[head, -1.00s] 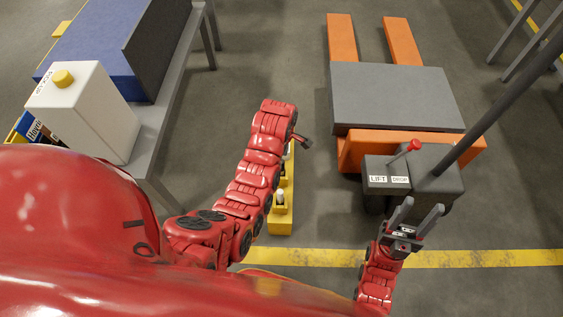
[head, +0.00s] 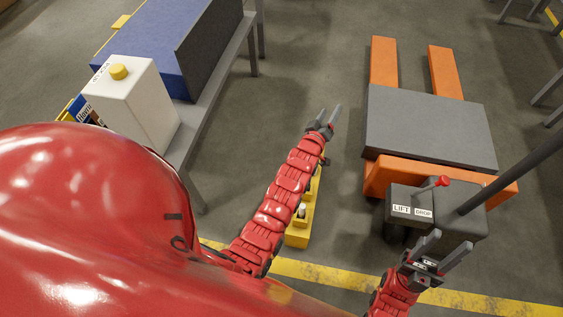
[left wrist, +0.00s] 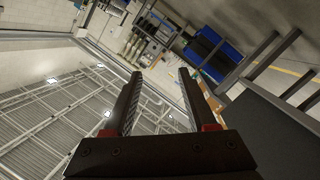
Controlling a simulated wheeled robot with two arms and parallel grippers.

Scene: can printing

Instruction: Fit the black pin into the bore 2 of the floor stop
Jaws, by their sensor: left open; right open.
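A yellow block (head: 298,237), which looks like the floor stop, lies on the floor in the middle of the head view. My left arm covers much of it. A small pale and dark fitting (head: 301,211) shows on its near part; I cannot tell its bores apart. I cannot make out the black pin. My left gripper (head: 328,115) is open and empty beyond the block, fingers pointing away. Its open fingers also show in the left wrist view (left wrist: 158,80), with nothing between them. My right gripper (head: 448,246) is open and empty near the pallet truck's control box.
An orange pallet truck (head: 440,178) with a grey load (head: 430,128) and a control box marked LIFT and DROP (head: 440,208) stands at right. A grey table (head: 213,100) at left holds a white canister (head: 135,105) and a blue box (head: 165,45). Floor beyond my left gripper is clear.

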